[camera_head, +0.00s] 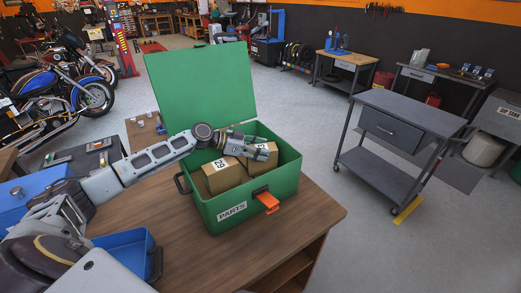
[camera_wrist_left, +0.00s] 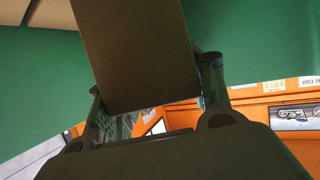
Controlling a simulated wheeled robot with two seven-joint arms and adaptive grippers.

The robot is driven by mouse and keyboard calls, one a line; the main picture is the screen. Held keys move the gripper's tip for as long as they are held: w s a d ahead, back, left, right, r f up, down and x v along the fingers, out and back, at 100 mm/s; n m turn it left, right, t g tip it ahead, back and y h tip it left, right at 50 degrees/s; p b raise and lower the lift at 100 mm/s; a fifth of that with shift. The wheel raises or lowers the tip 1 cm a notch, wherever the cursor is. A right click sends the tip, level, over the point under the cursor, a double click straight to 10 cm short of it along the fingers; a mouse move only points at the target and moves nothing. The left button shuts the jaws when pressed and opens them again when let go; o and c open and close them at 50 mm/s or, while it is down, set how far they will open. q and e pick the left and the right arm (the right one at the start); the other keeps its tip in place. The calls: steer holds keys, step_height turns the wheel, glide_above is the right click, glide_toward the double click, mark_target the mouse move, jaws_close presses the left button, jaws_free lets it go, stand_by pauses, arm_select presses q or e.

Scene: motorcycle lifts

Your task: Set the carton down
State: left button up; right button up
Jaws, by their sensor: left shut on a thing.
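A green parts box (camera_head: 235,207) with its lid raised stands on the wooden workbench. Two brown cartons with white labels are inside it: one on the left (camera_head: 222,181), the other on the right (camera_head: 259,166). My left gripper (camera_head: 265,151) reaches over the box from the left, above the right carton. In the left wrist view its fingers (camera_wrist_left: 155,92) are shut on a brown carton (camera_wrist_left: 140,50), with green box walls behind. Whether the held carton touches the box floor is hidden. My right gripper is not in view.
The raised green lid (camera_head: 203,88) stands behind the opening. A blue bin (camera_head: 122,249) sits at the bench's left front. Bare bench top (camera_head: 310,215) lies right of the box. A grey cart (camera_head: 408,112) stands apart on the right.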

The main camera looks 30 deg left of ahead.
arm_select(q)
steer(key=o, duration=1.6)
steer(key=shift+r, duration=0.1)
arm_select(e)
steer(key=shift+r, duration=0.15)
arm_select(q)
steer(key=shift+v, duration=1.1)
steer(key=b+v, duration=0.2)
steer(key=v, duration=0.7)
steer(key=shift+s+a+r, duration=0.1)
steer(key=shift+s+a, duration=0.15)
steer(key=shift+s, duration=0.1)
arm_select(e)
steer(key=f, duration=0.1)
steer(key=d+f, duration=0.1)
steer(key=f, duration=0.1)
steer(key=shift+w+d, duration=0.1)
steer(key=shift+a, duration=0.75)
